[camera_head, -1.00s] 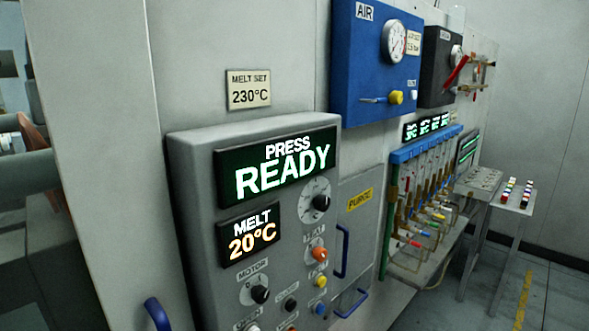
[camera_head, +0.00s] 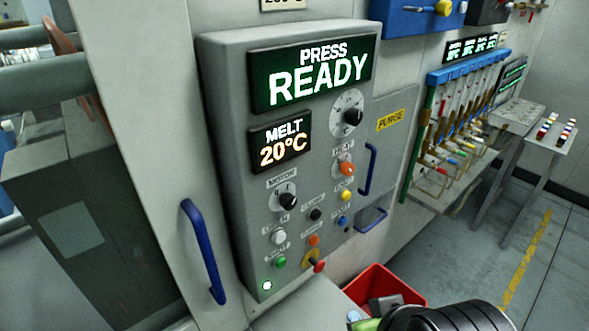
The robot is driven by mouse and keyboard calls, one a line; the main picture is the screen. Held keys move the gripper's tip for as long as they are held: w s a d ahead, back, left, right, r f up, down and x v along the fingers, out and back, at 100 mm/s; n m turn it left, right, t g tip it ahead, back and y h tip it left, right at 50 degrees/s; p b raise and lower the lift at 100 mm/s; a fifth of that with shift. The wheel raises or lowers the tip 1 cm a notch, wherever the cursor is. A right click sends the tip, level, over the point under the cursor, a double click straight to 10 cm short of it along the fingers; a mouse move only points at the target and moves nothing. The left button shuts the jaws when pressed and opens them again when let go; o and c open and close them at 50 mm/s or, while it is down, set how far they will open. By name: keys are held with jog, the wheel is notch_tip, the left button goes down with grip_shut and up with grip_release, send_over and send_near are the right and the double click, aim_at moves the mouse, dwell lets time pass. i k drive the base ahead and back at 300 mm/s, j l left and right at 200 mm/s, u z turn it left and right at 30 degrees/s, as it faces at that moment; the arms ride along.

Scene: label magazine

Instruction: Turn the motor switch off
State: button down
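The motor switch (camera_head: 287,201) is a black rotary knob on a light plate under the MOTOR label, in the lower left part of the grey press control panel (camera_head: 225,150). The marks around the knob are too small to tell which position it points to. Nothing touches it. A dark ribbed part of my arm (camera_head: 450,318) shows at the bottom edge, below and right of the panel. My gripper's fingers cannot be made out in this view.
Other knobs and buttons crowd the switch: a black knob (camera_head: 315,214), a white button (camera_head: 278,237), an orange knob (camera_head: 346,169). The display (camera_head: 317,75) reads PRESS READY. A blue handle (camera_head: 205,250) stands out at left. A red bin (camera_head: 382,280) sits below right.

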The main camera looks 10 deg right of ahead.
aim_at(288, 201)
jog(key=u, duration=0.4)
jog(key=k+u, duration=0.15)
jog(key=u, duration=0.65)
jog(key=k+u, duration=0.1)
jog(key=u, duration=0.3)
jog(key=k+u, duration=0.1)
jog(key=u, duration=0.35)
